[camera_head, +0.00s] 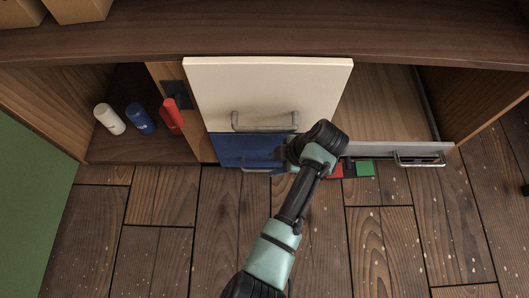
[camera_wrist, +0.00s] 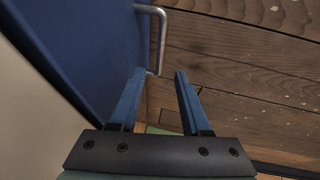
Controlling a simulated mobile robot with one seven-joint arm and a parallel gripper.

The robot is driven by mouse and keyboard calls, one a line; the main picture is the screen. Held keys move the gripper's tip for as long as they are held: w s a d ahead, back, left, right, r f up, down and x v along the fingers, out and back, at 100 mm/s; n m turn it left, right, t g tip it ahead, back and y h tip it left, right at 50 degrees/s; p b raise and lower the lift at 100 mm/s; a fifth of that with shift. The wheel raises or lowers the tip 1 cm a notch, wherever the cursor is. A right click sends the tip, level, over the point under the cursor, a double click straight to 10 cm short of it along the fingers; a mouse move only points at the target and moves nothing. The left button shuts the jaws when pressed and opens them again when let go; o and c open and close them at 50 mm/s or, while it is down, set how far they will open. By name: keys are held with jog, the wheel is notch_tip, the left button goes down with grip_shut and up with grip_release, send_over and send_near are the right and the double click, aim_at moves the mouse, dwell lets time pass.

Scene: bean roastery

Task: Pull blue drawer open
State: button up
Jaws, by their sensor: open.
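The blue drawer (camera_head: 232,148) is the lower front under a cream front in the head view. Its metal handle (camera_head: 252,169) runs along its lower part, partly hidden by my arm. In the wrist view the blue front (camera_wrist: 90,45) fills the upper left, and the handle (camera_wrist: 161,35) sticks out from it. My gripper (camera_wrist: 159,76) is open, its two blue fingers beside the blue front. The handle's near end shows around the gap between the fingertips; I cannot tell whether they touch it. In the head view the fingers are mostly hidden behind my wrist.
The cream front (camera_head: 268,88) has its own handle (camera_head: 263,123). At right a grey-fronted drawer (camera_head: 385,150) stands open. White (camera_head: 109,119), blue (camera_head: 140,118) and red (camera_head: 171,115) bottles stand in the left bay. A green block (camera_head: 365,168) is by the grey front. The foreground floor is clear.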

aim_at(261, 170)
jog(key=b+x, duration=0.4)
jog(key=x, duration=0.2)
jog(key=shift+s+b, duration=0.1)
jog(key=shift+b, duration=0.25)
jog(key=shift+b+x, duration=0.65)
jog(key=shift+x, duration=0.1)
grip_shut()
dwell(0.6)
